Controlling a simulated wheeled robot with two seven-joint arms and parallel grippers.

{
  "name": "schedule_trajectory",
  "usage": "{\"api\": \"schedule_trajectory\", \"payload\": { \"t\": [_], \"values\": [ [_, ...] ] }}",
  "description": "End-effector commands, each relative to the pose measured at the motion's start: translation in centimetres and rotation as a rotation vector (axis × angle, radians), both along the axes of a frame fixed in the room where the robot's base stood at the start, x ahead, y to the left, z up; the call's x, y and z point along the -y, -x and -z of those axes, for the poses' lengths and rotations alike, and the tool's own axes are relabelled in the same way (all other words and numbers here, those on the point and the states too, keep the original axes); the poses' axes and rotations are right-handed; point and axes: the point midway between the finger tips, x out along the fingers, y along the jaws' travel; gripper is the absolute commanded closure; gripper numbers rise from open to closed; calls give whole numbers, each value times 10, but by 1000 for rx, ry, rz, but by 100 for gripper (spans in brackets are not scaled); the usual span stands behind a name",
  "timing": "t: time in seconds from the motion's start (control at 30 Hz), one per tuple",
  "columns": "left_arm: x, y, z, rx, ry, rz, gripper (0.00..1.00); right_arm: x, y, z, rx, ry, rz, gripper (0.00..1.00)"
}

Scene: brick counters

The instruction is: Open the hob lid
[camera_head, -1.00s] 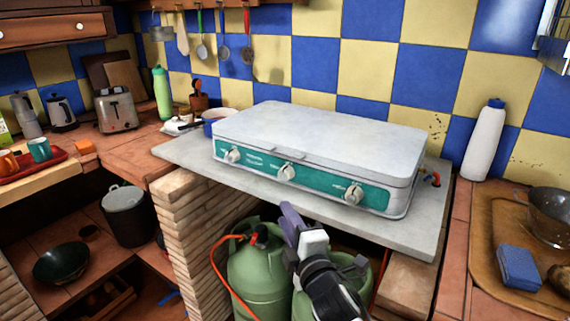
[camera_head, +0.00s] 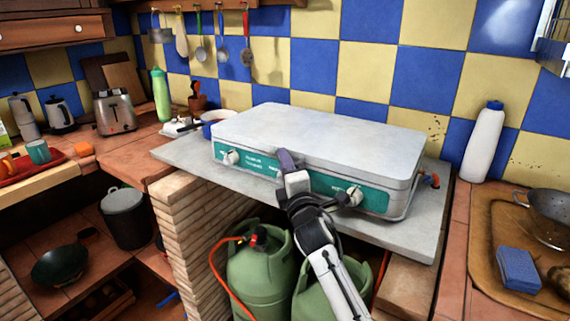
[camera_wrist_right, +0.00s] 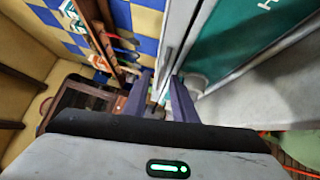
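The hob (camera_head: 400,203) stands on a grey slab, with a teal front panel and white knobs. Its flat white lid (camera_head: 320,130) lies shut on top; a strip of its front edge also shows in the wrist view (camera_wrist_right: 180,25). My right gripper (camera_head: 285,158) is at the middle of the hob's front, by the lid's front lip, and covers the middle knob. In the wrist view its two purple fingers (camera_wrist_right: 162,92) are apart, with the lip near their tips; I cannot tell if they touch it. My left gripper is out of view.
Green gas bottles (camera_head: 262,270) with an orange hose stand under the slab (camera_head: 185,155). A white bottle (camera_head: 484,142) stands right of the hob, near a tray with a blue sponge (camera_head: 518,267). A blue pot (camera_head: 213,122) sits behind the hob's left end. Utensils hang on the tiled wall.

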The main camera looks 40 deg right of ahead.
Motion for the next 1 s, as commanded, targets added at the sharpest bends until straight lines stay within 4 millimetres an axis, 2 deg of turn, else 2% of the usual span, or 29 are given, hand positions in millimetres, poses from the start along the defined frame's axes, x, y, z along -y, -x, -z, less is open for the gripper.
{"api": "schedule_trajectory", "payload": {
  "t": [0.2, 0.33, 0.37, 1.0],
  "values": [
    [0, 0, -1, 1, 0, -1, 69, 0, 0, 0, 0, 0, 0, 75],
    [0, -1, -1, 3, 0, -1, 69, 0, 0, 0, 0, -1, 0, 97],
    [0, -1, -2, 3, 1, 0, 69, 0, 0, 0, 0, -1, 0, 100],
    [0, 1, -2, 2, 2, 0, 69, 0, 0, 0, -1, -1, 0, 100]
  ]
}}
